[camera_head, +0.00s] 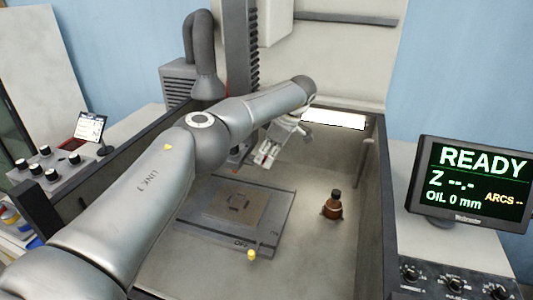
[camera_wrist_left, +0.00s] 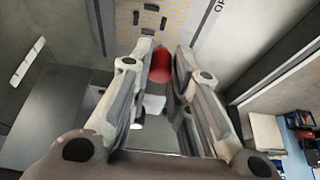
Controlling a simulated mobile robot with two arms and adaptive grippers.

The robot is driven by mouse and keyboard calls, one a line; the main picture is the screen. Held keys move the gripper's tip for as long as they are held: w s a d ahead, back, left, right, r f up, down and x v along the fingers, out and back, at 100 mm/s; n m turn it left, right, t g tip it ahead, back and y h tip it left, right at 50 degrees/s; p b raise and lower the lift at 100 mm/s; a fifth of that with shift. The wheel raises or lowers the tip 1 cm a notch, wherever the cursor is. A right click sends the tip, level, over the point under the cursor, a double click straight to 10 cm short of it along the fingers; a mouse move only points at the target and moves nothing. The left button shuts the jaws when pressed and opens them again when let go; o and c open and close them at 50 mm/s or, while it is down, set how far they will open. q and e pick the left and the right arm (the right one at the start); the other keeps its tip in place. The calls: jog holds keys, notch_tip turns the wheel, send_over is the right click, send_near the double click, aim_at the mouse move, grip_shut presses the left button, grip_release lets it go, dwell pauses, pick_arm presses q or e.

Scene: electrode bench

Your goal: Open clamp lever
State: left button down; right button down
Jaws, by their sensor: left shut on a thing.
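My left gripper (camera_head: 268,155) reaches across the tank toward its back part. In the left wrist view, its fingers (camera_wrist_left: 164,52) are closed around a red knob-like part (camera_wrist_left: 160,66), which I take to be the clamp lever's grip. Only a little red shows between the fingers in the head view. The rest of the lever is hidden by the fingers, so I cannot tell its angle. My right gripper is in neither view.
A brown plate with dark slots (camera_head: 219,207) lies on the grey table in the tank. A yellow knob (camera_head: 252,255) is at the table's front. A brown bottle (camera_head: 333,208) stands to the right. A monitor (camera_head: 475,180) reading READY stands outside the tank.

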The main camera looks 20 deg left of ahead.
pick_arm(q)
jog(key=shift+w+d+n, duration=0.1)
jog(key=shift+w+n, duration=0.2)
jog(key=shift+n, duration=0.1)
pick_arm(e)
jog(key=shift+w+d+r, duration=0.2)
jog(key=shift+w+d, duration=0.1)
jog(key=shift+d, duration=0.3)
pick_arm(q)
jog(key=c, duration=1.3)
grip_release()
jog(key=shift+c, duration=0.2)
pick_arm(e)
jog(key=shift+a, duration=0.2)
pick_arm(q)
jog(key=shift+s, duration=0.1)
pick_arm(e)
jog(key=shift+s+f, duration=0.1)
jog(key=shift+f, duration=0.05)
